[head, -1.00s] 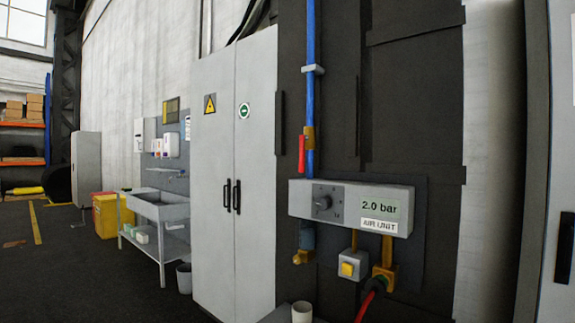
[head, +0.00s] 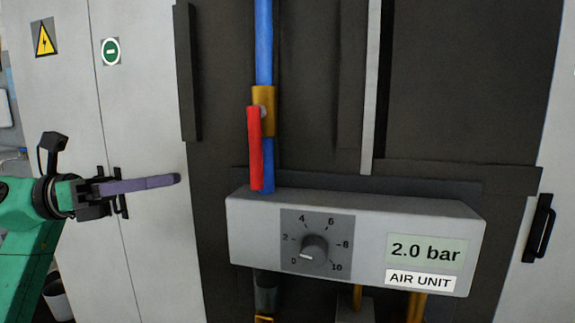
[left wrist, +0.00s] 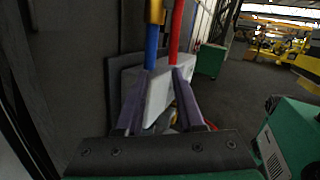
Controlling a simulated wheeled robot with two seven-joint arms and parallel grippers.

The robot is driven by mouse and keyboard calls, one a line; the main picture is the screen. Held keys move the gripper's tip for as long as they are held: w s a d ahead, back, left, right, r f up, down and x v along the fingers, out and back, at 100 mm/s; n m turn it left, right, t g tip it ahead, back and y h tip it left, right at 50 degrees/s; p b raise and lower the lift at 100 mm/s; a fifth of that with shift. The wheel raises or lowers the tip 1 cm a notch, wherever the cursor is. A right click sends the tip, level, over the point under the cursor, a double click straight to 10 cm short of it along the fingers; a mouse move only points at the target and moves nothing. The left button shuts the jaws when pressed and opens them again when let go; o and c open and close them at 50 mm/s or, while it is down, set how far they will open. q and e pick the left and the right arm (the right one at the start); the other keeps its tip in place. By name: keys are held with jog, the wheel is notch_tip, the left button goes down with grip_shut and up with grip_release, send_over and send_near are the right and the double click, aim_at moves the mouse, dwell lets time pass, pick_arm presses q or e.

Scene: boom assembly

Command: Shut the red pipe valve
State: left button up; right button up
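The red valve handle (head: 254,150) hangs straight down from a brass valve body (head: 264,108) on the vertical blue pipe (head: 264,40). The handle lies along the pipe, just above the air unit. My left gripper (head: 176,179) is left of the handle with its purple fingers pointing right, clear of it. In the left wrist view its two fingers (left wrist: 162,74) stand apart with nothing clamped between them. The red handle (left wrist: 175,35) and the blue pipe (left wrist: 152,45) show beyond the tips. My right gripper is not in view.
The grey air unit (head: 440,215) with a dial and a 2.0 bar display juts out below the valve. A grey cabinet (head: 145,90) with dark handles stands behind my left gripper. Open space lies between the fingertips and the handle.

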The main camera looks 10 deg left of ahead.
pick_arm(q)
jog(key=m+y, duration=0.1)
jog(key=m, duration=0.1)
send_near(255, 174)
jog(key=p+x, duration=0.6)
jog(key=x, duration=0.4)
jog(key=shift+w+r, duration=0.1)
jog(key=shift+w, duration=0.2)
jog(key=shift+w+d, duration=0.1)
jog(key=shift+d, duration=0.05)
jog(key=shift+w+a+f+n, duration=0.1)
jog(key=shift+a+f+n, duration=0.2)
jog(key=shift+r, duration=0.1)
grip_shut()
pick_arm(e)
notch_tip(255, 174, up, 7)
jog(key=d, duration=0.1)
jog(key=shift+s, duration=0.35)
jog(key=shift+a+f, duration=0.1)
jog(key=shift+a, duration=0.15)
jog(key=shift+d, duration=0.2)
